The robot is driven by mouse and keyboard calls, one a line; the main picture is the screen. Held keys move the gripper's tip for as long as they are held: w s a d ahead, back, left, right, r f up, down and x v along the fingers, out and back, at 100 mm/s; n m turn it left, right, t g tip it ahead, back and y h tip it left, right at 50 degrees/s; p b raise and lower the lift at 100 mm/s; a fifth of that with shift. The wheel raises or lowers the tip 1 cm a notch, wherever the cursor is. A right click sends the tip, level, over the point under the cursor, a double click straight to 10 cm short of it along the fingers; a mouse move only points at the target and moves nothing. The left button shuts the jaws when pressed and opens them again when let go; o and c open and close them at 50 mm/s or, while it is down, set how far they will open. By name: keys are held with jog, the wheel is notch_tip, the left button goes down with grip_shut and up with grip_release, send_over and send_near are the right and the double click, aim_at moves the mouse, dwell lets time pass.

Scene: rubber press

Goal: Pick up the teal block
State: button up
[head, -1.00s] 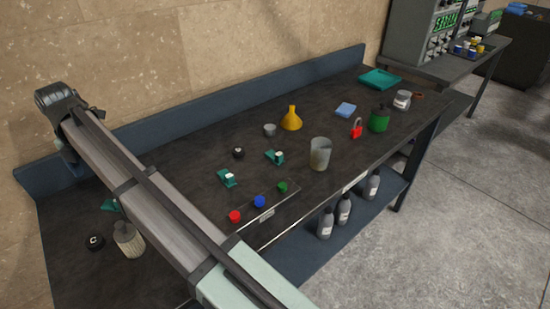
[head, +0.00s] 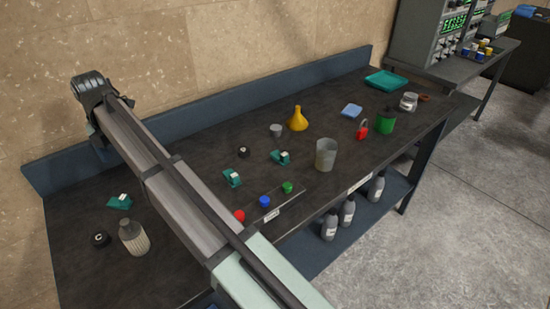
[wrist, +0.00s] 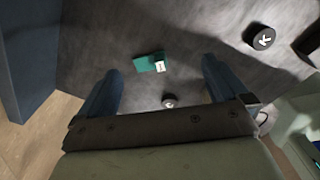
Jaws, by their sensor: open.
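Three small teal blocks with white tops or labels lie on the dark bench: one at the left (head: 120,202), one in the middle (head: 232,178) and one farther right (head: 281,157). The wrist view shows one teal block (wrist: 146,63) with a white label, ahead of and between my finger tips, apart from both. I cannot tell for sure which of the three it is. My gripper (wrist: 160,80) is open and empty, above the bench. In the head view its fingers are hidden or too small to make out.
A black disc (wrist: 168,102) shows between my fingers, and a disc marked K (wrist: 262,40) lies to the right. A blue back wall (head: 240,100) borders the bench. A ribbed bottle (head: 134,237), yellow funnel (head: 298,120) and grey cup (head: 326,154) stand on it.

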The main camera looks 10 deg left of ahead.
jog(key=w+d+m, duration=0.2)
jog(key=w+d, duration=0.7)
jog(key=w, duration=0.1)
notch_tip(320, 180, up, 2)
jog(key=m, duration=0.5)
send_over(280, 152)
jog(key=shift+s+f+m, duration=0.5)
jog(key=shift+s+f, duration=0.2)
jog(key=shift+s, duration=0.65)
notch_tip(280, 152, down, 7)
jog(key=shift+a+f, duration=0.15)
jog(key=shift+f, duration=0.05)
jog(key=shift+w+d+f, duration=0.1)
jog(key=shift+f, duration=1.25)
jog(key=shift+w+d+f, duration=0.1)
jog(key=shift+f, duration=1.25)
jog(key=shift+c, duration=0.4)
